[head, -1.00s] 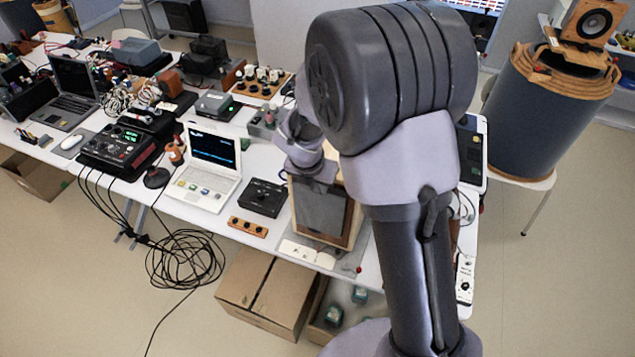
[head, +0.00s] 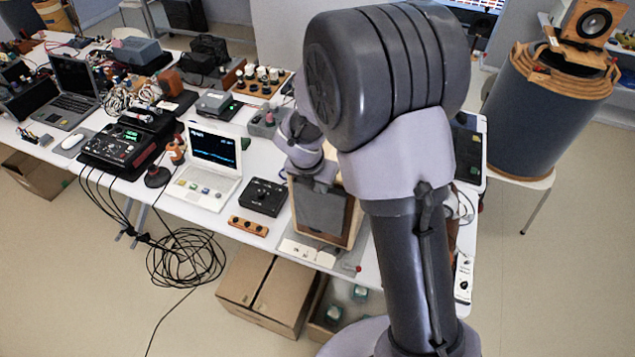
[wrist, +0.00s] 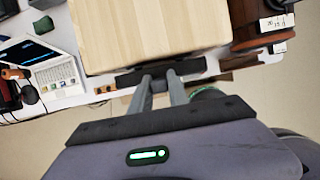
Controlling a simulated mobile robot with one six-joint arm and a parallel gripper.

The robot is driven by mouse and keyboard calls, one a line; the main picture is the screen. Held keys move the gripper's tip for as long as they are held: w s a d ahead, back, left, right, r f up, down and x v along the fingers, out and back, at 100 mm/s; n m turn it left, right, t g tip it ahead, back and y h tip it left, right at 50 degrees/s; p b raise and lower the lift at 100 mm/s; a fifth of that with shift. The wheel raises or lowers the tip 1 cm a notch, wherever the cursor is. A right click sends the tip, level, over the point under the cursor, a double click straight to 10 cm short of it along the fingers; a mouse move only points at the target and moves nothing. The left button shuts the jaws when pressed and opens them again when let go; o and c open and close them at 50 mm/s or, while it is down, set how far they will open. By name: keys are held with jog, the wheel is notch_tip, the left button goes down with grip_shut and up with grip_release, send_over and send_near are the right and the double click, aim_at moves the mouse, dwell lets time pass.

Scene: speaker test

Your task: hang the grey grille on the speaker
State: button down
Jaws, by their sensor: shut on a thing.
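The grey grille (head: 319,212) is a flat dark panel, upright at the front of the wooden speaker (head: 354,224) near the table's front edge. In the wrist view the grille (wrist: 130,77) shows edge-on as a dark bar along the front edge of the speaker's pale wooden top (wrist: 150,30). My gripper (wrist: 162,82) is shut on the grille's upper edge, with both fingers reaching to it. In the head view my arm hides the fingertips and part of the speaker. I cannot tell whether the grille touches the speaker's front.
A black box with a knob (head: 263,197) and a white laptop (head: 207,168) stand left of the speaker. A white strip (head: 307,252) lies in front of it. A cardboard box (head: 265,290) is below the table. Dark wooden items (wrist: 258,30) stand to the right in the wrist view.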

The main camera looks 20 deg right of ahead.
jog(key=shift+w+d+p, duration=0.25)
jog(key=shift+w+p, duration=0.15)
jog(key=shift+p, duration=0.2)
dwell(1.1)
jog(key=shift+f+b, duration=0.3)
jog(key=shift+f, duration=0.3)
dwell(1.2)
jog(key=c, duration=1.2)
grip_release()
jog(key=p+v, duration=0.5)
jog(key=v, duration=1.3)
jog(key=s+f+m+t+y+b, duration=0.1)
jog(key=s+f+m+b, duration=0.3)
jog(key=s+m+b, duration=0.3)
jog(key=s+f+m+y+b, duration=0.2)
jog(key=s+f+m+b, duration=0.3)
jog(key=m+b, duration=0.5)
jog(key=s+a+f+m+t+y+b, duration=0.1)
jog(key=s+f+m+b, duration=0.4)
jog(key=s+m+b, duration=0.4)
jog(key=shift+s+m+t, duration=0.15)
jog(key=shift+m+t, duration=0.15)
jog(key=shift+m, duration=3.2)
